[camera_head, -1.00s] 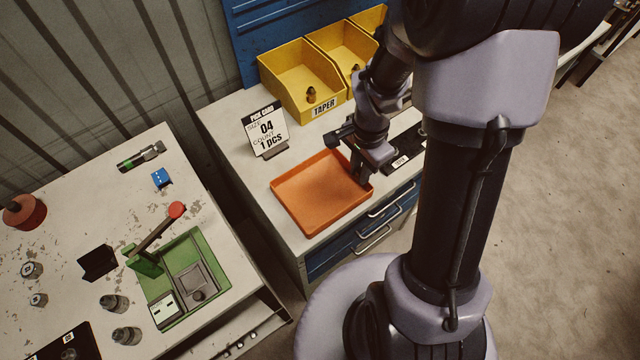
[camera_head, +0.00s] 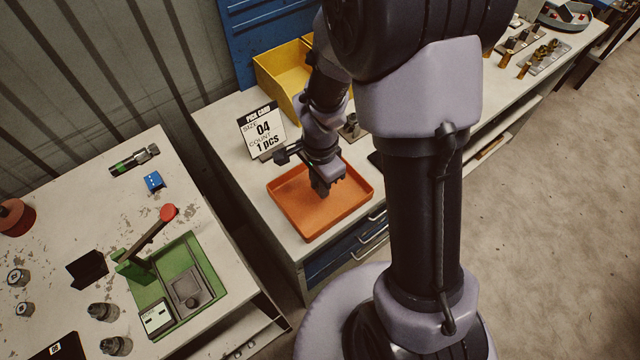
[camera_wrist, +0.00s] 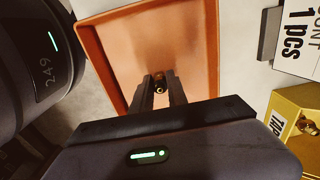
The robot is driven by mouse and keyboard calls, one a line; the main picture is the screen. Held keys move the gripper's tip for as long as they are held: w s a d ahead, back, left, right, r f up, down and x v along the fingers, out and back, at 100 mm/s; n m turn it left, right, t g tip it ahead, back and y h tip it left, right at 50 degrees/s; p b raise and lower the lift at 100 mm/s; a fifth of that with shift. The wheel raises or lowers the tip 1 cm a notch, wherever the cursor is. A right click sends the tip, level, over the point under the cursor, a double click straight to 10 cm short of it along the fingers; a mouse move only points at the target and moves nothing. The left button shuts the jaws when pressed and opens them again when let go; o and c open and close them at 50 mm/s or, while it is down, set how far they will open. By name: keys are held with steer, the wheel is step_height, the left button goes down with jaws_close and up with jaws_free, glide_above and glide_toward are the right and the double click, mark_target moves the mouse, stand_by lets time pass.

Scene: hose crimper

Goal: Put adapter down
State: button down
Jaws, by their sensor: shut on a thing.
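My gripper (camera_head: 322,188) is over the orange tray (camera_head: 288,213), towards its back right part, with the fingers pointing down. In the wrist view, my gripper (camera_wrist: 161,88) is shut on the adapter (camera_wrist: 160,84), a small dark and brass-coloured piece seen between the fingertips. The orange tray also shows in the wrist view (camera_wrist: 190,40), with its bare floor around the adapter. I cannot tell whether the adapter touches the tray floor. In the head view my fingers hide the adapter.
A pick card (camera_head: 262,128) reading size 04, count 1 pcs, stands behind the tray. Yellow bins (camera_head: 282,75) stand at the back. On the left table are a green crimper (camera_head: 180,285) with a red-knobbed lever and several fittings (camera_head: 104,312). The tray's left part is empty.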

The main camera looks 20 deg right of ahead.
steer(key=shift+f, duration=0.25)
steer(key=c, duration=1.3)
jaws_free()
steer(key=shift+r, duration=0.1)
steer(key=s+a+r+n+t+p, duration=0.1)
steer(key=s+r+n+p, duration=0.1)
steer(key=r, duration=0.9)
steer(key=s+a+r+n+t+p, duration=0.1)
steer(key=s+r+n+t+p, duration=0.1)
steer(key=r, duration=1)
steer(key=s+a+r+n+t+y, duration=0.2)
steer(key=s+r+n, duration=0.4)
steer(key=s, duration=0.2)
steer(key=shift+s+t, duration=0.4)
